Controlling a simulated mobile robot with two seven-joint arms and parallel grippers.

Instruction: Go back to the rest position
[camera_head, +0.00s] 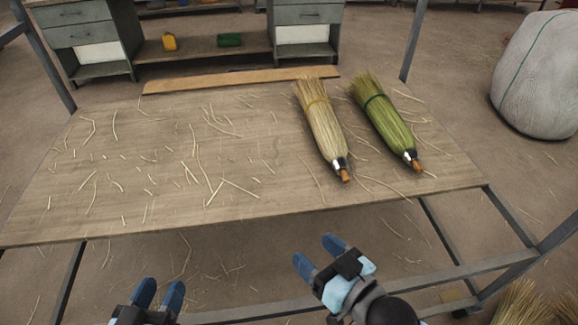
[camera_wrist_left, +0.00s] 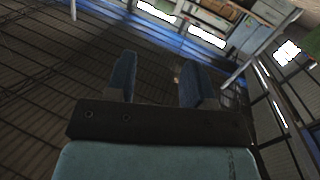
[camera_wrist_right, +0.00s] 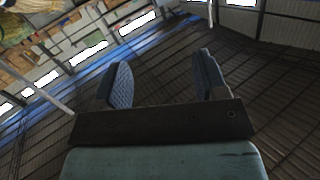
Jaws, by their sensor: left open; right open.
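My left gripper (camera_head: 158,294) is at the bottom of the head view, in front of the table's near edge. It is open and empty; its two blue fingers also show apart in the left wrist view (camera_wrist_left: 158,80). My right gripper (camera_head: 318,256) is to its right, also in front of the table edge and apart from it. It is open, with nothing between its fingers in the right wrist view (camera_wrist_right: 162,82). Two brooms lie side by side on the table, clear of both grippers: one with a yellow band (camera_head: 322,125) and a greener one with a green band (camera_head: 385,118).
The wooden table (camera_head: 255,190) has loose straws scattered over it, and a plank (camera_head: 235,80) along its far edge. A large pale sack (camera_head: 540,75) stands at the right. Straw bundles (camera_head: 525,305) are at the bottom right. Workbenches stand behind.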

